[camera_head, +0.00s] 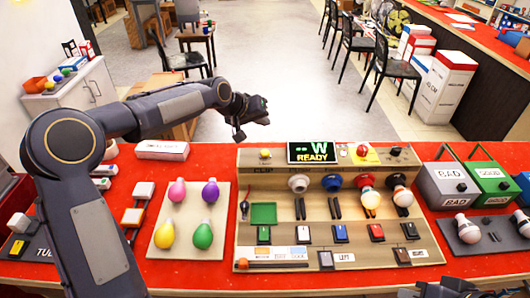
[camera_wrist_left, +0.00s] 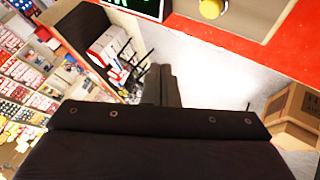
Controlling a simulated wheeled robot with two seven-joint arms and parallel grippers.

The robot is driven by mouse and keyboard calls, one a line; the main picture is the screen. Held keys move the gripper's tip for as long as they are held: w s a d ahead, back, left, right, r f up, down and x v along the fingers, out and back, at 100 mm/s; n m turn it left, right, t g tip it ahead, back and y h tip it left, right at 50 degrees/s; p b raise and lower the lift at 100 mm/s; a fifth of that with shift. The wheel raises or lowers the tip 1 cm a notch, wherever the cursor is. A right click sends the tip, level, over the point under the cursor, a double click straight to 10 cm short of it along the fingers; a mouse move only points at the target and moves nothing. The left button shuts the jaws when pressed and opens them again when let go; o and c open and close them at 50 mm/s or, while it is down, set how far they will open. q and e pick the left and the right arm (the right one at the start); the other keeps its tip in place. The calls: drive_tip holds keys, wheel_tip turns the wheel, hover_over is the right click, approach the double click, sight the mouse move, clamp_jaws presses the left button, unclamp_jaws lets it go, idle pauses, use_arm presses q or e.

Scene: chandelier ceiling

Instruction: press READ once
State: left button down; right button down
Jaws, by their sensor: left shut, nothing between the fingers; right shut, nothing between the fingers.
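The wooden test panel (camera_head: 285,215) stands on the red table. Its display (camera_head: 312,152) reads "--W READY". A yellow knob (camera_head: 265,154) is left of the display, and a red button (camera_head: 362,150) on a yellow plate is right of it. The small labels are too blurred to tell which control is READ. My left gripper (camera_head: 262,112) is shut and empty, above and beyond the panel's back edge, touching nothing. The yellow knob also shows in the left wrist view (camera_wrist_left: 211,8). My right gripper (camera_head: 470,288) is shut and only partly visible at the bottom right.
Sockets and bulbs (camera_head: 370,202) stand on the panel above coloured switches (camera_head: 340,234). A board with several coloured bulbs (camera_head: 190,215) lies left. Grey BAD (camera_head: 450,185) and green GOOD (camera_head: 490,182) bins stand right.

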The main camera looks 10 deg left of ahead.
sight(263, 154)
use_arm(q)
drive_tip(key=shift+f+b, duration=3.05)
drive_tip(key=shift+f, duration=1.3)
drive_tip(key=shift+f+b, duration=0.4)
drive_tip(key=shift+f+b, duration=0.4)
drive_tip(key=shift+f, duration=0.1)
drive_tip(key=shift+r, duration=0.1)
drive_tip(key=shift+r+p, duration=0.6)
drive_tip(key=shift+r, duration=0.2)
drive_tip(key=shift+r+p, duration=1.75)
drive_tip(key=shift+r, duration=0.85)
drive_tip(key=shift+f, duration=0.1)
